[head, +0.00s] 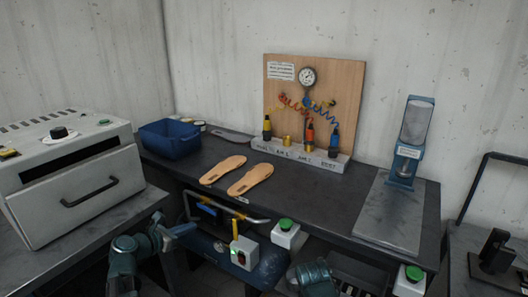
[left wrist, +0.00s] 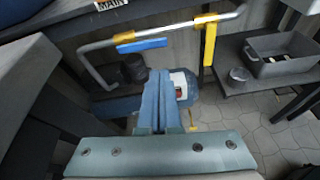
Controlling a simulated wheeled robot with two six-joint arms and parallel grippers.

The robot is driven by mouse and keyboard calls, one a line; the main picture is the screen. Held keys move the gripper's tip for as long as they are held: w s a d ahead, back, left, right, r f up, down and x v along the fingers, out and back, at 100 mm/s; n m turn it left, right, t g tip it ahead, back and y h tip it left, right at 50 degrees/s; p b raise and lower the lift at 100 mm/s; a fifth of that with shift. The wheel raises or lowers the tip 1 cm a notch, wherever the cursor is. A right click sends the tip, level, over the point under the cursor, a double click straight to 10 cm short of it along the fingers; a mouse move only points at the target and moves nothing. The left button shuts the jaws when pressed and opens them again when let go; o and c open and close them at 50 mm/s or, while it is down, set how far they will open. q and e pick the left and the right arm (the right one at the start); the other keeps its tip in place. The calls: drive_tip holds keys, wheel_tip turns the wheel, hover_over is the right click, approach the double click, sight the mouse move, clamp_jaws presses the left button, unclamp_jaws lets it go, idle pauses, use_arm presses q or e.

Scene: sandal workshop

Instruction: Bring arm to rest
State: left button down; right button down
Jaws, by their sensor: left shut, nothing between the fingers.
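My left gripper (head: 186,230) is in the lower left of the head view, in front of the dark workbench and right of the grey oven's table. It also shows in the left wrist view (left wrist: 158,76), its blue fingers pressed together with nothing between them. Behind the fingers in that view is a bent metal bar (left wrist: 190,25) with orange, blue and yellow parts. A teal part of my right arm shows at the bottom middle of the head view; the right gripper is not visible.
Two tan soles (head: 223,169) lie on the workbench (head: 315,190). A blue bin (head: 170,139), an air-tool board (head: 340,90) and a blue press (head: 408,140) stand on it. A grey oven (head: 75,180) stands at left. Green buttons (head: 286,225) sit at the bench's front edge.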

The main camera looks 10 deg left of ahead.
use_arm(q)
drive_tip(key=s+d+m+g+p, duration=0.3)
drive_tip(key=d+m+g+p, duration=0.15)
drive_tip(key=d+m, duration=0.45)
drive_tip(key=s+d+m+g+p, duration=0.4)
drive_tip(key=d+m, duration=0.3)
drive_tip(key=d, duration=0.5)
drive_tip(key=s+d+r+m+g+y+p, duration=0.2)
drive_tip(key=s+m+p, duration=0.3)
drive_tip(key=m, duration=0.4)
drive_tip(key=s+d+r+m+g+y+p, duration=0.2)
drive_tip(key=s+d+r+m+y+p, duration=0.1)
drive_tip(key=m, duration=0.6)
drive_tip(key=s+d+y+p, duration=0.1)
drive_tip(key=s+d+p, duration=0.1)
drive_tip(key=s+p, duration=0.1)
drive_tip(key=shift+s+r+y, duration=0.25)
drive_tip(key=shift+r+y, duration=0.15)
